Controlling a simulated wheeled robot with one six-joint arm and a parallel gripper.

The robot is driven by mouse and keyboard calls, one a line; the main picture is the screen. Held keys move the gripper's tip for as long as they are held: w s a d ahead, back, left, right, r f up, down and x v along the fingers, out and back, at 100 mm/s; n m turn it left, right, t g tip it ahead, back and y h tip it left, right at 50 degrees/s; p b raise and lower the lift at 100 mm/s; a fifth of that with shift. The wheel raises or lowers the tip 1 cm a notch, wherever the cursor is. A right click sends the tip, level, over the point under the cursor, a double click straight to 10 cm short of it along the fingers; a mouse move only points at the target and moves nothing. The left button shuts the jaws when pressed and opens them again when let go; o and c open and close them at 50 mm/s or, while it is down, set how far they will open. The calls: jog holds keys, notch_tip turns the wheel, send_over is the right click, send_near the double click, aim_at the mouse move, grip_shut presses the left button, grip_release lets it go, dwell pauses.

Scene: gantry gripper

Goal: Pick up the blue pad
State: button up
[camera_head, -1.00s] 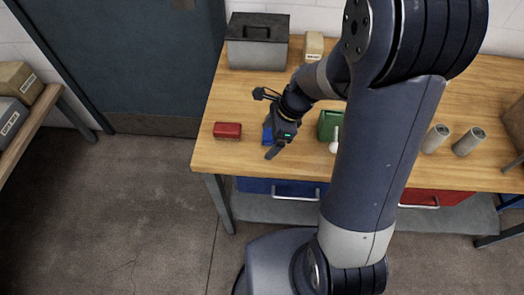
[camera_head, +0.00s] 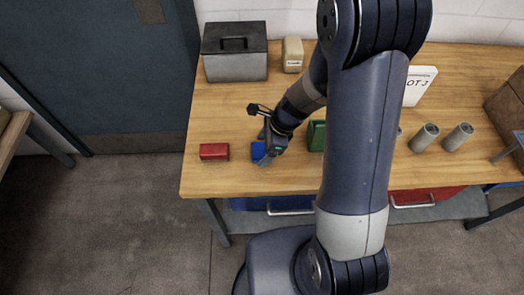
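The blue pad (camera_head: 258,150) lies on the wooden table near its front left. It is partly hidden behind my gripper. My gripper (camera_head: 266,157) is pointed down at the pad's right side, with a finger over or beside it. I cannot tell whether the fingers touch the pad or how far apart they are.
A red block (camera_head: 214,152) lies left of the pad. A green block (camera_head: 317,135) stands right of my gripper, partly behind my arm. A grey toolbox (camera_head: 235,66) and a small tan box (camera_head: 292,55) stand at the back.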

jog(key=c, duration=0.8)
notch_tip(320, 180, up, 10)
dwell(0.4)
